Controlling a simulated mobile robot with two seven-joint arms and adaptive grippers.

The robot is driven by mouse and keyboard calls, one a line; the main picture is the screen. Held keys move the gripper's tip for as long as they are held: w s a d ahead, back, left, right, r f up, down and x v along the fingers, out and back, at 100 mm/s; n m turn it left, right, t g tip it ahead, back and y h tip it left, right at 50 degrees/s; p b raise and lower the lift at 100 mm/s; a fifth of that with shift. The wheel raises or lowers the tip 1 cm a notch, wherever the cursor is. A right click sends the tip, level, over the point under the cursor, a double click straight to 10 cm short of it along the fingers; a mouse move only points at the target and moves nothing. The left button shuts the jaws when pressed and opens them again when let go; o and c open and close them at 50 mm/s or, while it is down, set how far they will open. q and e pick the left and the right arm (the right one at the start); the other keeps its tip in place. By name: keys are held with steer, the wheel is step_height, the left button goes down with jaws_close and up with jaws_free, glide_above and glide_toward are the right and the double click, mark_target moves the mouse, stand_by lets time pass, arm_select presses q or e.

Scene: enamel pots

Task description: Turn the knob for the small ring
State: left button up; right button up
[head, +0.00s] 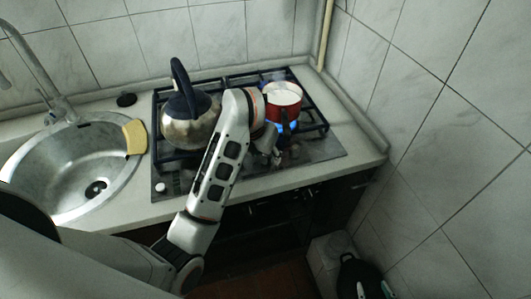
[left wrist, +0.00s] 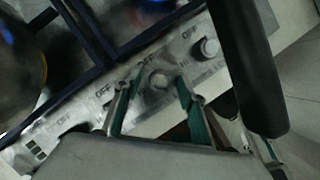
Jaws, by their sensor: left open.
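The stove's front panel (left wrist: 75,128) carries knobs with OFF marks. In the left wrist view, one round knob (left wrist: 160,79) shows between the fingers of my left gripper (left wrist: 156,100), which is open. Whether the fingers touch it cannot be told. Another knob (left wrist: 209,48) is to its upper right. In the head view, my left gripper (head: 273,157) is low over the right front of the hob (head: 326,150), and the arm hides part of the panel. A pale knob (head: 161,188) is at the panel's left end. My right gripper (head: 374,289) is low at the bottom right, fingers apart.
A steel kettle (head: 186,130) stands on the left of the hob. A sink (head: 60,178) with a yellow sponge (head: 134,137) is at left. A tiled wall (head: 440,110) closes the right side.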

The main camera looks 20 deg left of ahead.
arm_select(q)
steer(key=c, duration=1.1)
